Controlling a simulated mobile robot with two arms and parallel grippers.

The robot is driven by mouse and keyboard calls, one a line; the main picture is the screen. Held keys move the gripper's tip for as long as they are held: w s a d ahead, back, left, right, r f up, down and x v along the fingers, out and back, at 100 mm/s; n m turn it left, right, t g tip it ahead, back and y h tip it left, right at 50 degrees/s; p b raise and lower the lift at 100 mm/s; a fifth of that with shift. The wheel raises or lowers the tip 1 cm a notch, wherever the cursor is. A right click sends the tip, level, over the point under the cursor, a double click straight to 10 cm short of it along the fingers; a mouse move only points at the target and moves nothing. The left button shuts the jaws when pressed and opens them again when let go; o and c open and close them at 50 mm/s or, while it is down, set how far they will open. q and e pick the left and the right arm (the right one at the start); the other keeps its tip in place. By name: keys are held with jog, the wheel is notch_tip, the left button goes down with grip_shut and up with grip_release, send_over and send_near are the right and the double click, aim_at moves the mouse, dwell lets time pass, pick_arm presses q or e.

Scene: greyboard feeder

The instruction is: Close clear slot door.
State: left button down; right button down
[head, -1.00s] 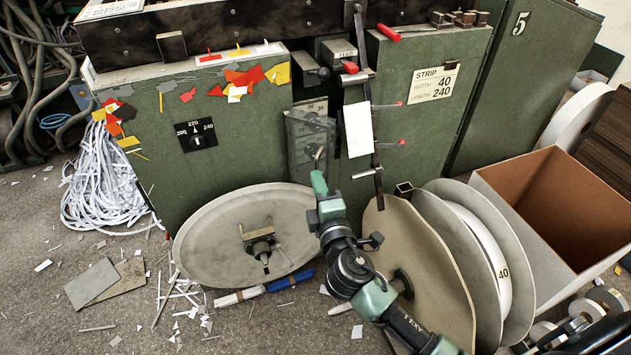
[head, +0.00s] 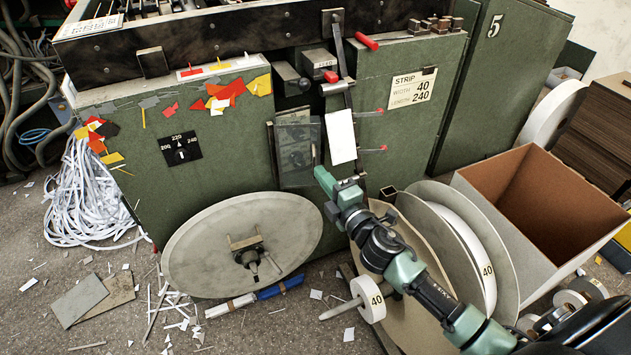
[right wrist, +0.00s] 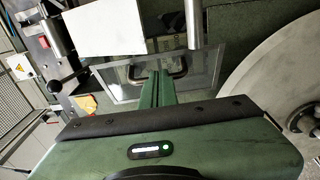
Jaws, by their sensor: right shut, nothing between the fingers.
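The clear slot door (head: 297,160) is a see-through framed panel on the green machine's front, below the black top rail. In the right wrist view the door (right wrist: 118,84) lies just beyond my fingers, with a dark bar handle on it. I cannot tell whether it sits fully flush. My right gripper (head: 317,170) is shut and empty, its tips at the door's lower right in the head view. In the right wrist view the fingers (right wrist: 157,78) overlap the handle area; contact is unclear. My left gripper is not in view.
A white card (head: 341,137) hangs on a metal bar just right of the door. A large grey disc (head: 205,250) leans below. Reels (head: 500,235) and an open cardboard box (head: 510,260) stand at right. Scraps litter the floor.

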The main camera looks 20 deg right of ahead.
jog(key=shift+w+d, duration=0.75)
jog(key=shift+d, duration=0.1)
